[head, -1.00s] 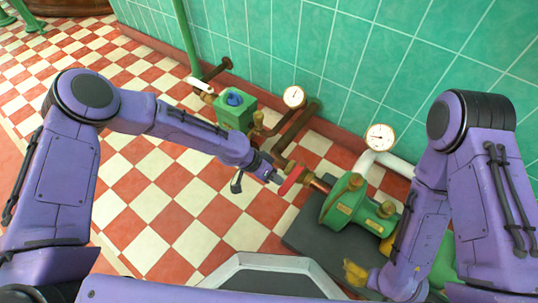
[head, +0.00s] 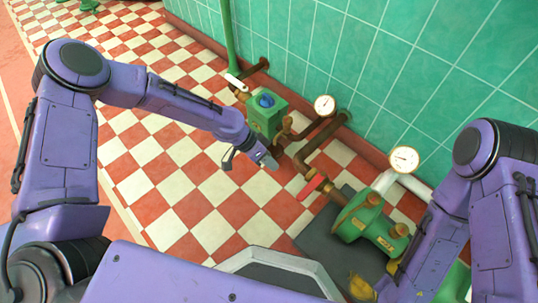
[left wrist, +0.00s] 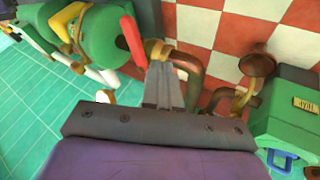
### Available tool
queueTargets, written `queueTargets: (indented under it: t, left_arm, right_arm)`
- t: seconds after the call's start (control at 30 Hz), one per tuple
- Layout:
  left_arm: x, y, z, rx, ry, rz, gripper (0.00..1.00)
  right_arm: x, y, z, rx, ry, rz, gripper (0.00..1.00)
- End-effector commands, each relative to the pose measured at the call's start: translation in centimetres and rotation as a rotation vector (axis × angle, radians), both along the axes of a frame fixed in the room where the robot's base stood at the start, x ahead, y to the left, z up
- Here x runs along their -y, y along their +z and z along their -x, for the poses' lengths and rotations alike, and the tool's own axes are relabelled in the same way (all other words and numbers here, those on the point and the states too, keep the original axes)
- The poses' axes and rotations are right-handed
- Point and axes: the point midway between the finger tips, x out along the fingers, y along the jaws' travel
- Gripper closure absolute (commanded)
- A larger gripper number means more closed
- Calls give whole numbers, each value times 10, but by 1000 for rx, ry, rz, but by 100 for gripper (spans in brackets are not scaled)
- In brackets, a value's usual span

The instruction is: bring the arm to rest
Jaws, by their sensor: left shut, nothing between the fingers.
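My left gripper (head: 270,163) is shut and empty, held above the checkered floor at the end of my purple arm. In the head view it is left of the red valve lever (head: 312,185) and below the green box with a blue knob (head: 267,112). A clear gap shows between gripper and lever there. In the left wrist view my shut fingers (left wrist: 163,85) point toward brass pipes, with the red lever (left wrist: 132,40) just left of them in the picture. My right arm stands bent at the right; its gripper is not visible.
A green pump (head: 365,215) stands on a dark plate (head: 320,240) by the teal tiled wall (head: 390,50). Two white gauges (head: 324,105) (head: 404,159) and brown pipes (head: 325,140) run along the wall. The red and cream floor (head: 170,190) at left is open.

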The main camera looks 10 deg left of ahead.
Motion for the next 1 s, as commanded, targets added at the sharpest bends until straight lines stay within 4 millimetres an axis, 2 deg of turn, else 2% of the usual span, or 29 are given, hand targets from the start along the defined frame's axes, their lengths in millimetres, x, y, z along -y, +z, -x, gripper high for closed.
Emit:
queueTargets:
  t: [0.07, 0.4, 0.47, 0.53, 0.63, 0.77, 0.9, 1.0]
  left_arm:
    - [-4, 7, 1, 1, 0, 1, 100]
    - [-7, 7, 0, -9, 23, 2, 100]
    - [-7, 8, -9, -12, 108, 6, 100]
    - [-6, 8, -21, -22, 272, 24, 100]
    - [-10, -8, -17, -80, 571, 32, 100]
    - [-30, -47, 25, -162, 937, -24, 100]
    - [-78, -83, 98, -182, 1277, -154, 100]
    - [-117, -91, 147, -144, 1431, -256, 100]
  right_arm:
    - [0, 4, 0, 1, 1, 1, 57]
    - [0, 3, -1, -1, 3, 1, 57]
    - [0, 3, -1, -1, 3, 1, 57]
    - [0, 3, -1, -1, 3, 1, 57]
    - [0, 3, -1, -1, 3, 1, 57]
    - [0, 3, -1, -2, 3, 0, 57]
    - [0, 3, -1, -2, 3, 0, 57]
    - [0, 3, -1, -2, 3, 0, 57]
